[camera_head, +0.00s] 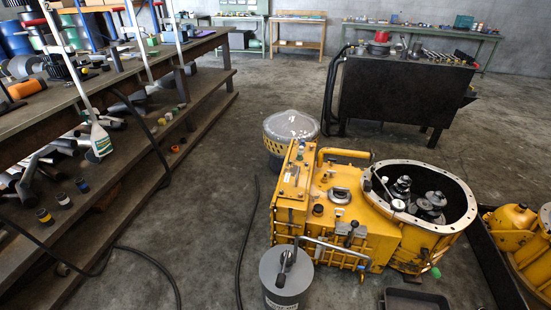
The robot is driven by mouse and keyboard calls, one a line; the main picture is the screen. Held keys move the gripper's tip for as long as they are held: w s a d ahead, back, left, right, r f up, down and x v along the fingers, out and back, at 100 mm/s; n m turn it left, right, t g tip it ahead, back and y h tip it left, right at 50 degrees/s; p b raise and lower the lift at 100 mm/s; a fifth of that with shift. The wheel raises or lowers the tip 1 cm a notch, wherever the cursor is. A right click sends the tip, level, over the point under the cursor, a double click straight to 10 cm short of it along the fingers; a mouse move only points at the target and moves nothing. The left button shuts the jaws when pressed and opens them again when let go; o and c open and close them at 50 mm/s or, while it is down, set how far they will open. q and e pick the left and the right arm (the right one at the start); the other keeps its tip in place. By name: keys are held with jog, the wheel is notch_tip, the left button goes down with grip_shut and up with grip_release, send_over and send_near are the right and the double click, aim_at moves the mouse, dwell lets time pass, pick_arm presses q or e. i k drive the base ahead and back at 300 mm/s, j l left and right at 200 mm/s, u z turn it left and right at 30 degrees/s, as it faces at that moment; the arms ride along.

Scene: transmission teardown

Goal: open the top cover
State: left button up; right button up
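The yellow transmission housing (345,225) stands on the concrete floor at the right of the middle. Its top carries a raised yellow plate (294,178) on the left and a yellow bar handle (345,153) at the back. Small fittings and a lever sit near the middle of the top. Which of these parts is the top cover, I cannot tell for certain. The round bell end (462,190) at the right is open upward and shows dark gears (431,203) inside. Neither of my grippers is in view.
A grey canister (286,280) stands in front of the housing, and a clear-lidded drum (290,128) stands behind it. A dark tray (414,300) lies at the front. Another yellow casing (515,225) sits at the right. A long shelved workbench (140,85) fills the left. Cables cross the floor.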

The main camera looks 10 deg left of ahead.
aim_at(294, 181)
jog(key=i+j, duration=0.8)
jog(key=z, duration=4)
jog(key=u, duration=3.9)
